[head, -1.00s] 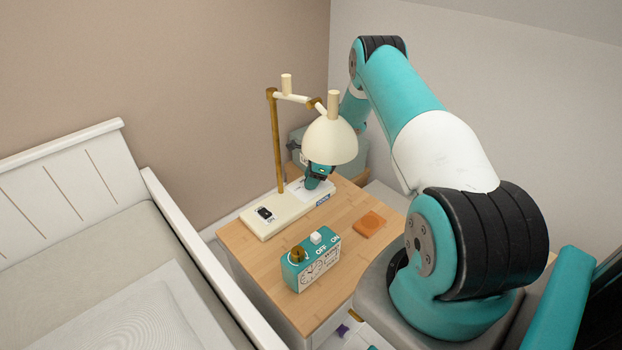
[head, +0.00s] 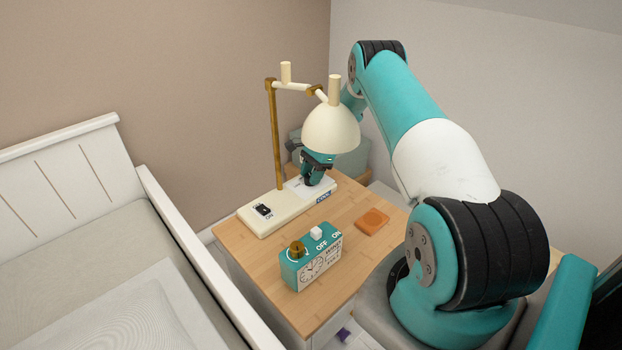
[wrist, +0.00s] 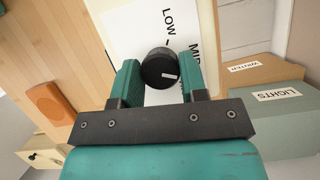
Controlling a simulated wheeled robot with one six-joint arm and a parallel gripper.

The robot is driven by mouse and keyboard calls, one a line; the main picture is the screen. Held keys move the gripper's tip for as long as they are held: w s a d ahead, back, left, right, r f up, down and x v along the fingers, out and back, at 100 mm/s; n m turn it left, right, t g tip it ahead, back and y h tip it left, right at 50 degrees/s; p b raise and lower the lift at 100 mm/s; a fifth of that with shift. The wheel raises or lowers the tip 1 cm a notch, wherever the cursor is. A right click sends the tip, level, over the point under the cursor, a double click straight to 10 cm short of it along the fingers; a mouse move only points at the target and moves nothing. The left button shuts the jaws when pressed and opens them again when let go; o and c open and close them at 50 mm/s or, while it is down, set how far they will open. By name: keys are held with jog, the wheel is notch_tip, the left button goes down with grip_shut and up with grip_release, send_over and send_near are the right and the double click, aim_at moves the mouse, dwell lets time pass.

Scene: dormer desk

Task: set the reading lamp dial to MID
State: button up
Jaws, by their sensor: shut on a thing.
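The black lamp dial (wrist: 161,66) sits on a white panel on the cream lamp base (head: 258,225), under the lamp's cream shade (head: 332,127). My gripper (wrist: 160,74) is shut on the dial, with one teal finger on each side of it. A white mark on the dial points to the right in the wrist view, slightly downward. The LOW label (wrist: 168,22) is above the dial and the MID label (wrist: 194,60) is to its right, partly covered by a finger. In the head view my gripper (head: 310,183) reaches down under the shade, hiding the dial.
A black switch (head: 263,209) is at the near end of the lamp base. Labelled boxes (wrist: 280,115) stand beyond the lamp. The bed (head: 90,240) is at the left.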

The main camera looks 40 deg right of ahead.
jog(key=shift+n+g+b, duration=0.35)
jog(key=shift+n+g, duration=0.05)
jog(key=shift+n, duration=0.5)
jog(key=o, duration=0.9)
jog(key=shift+p+v, duration=2.65)
jog(key=shift+v, duration=6.1)
jog(key=shift+a, duration=0.1)
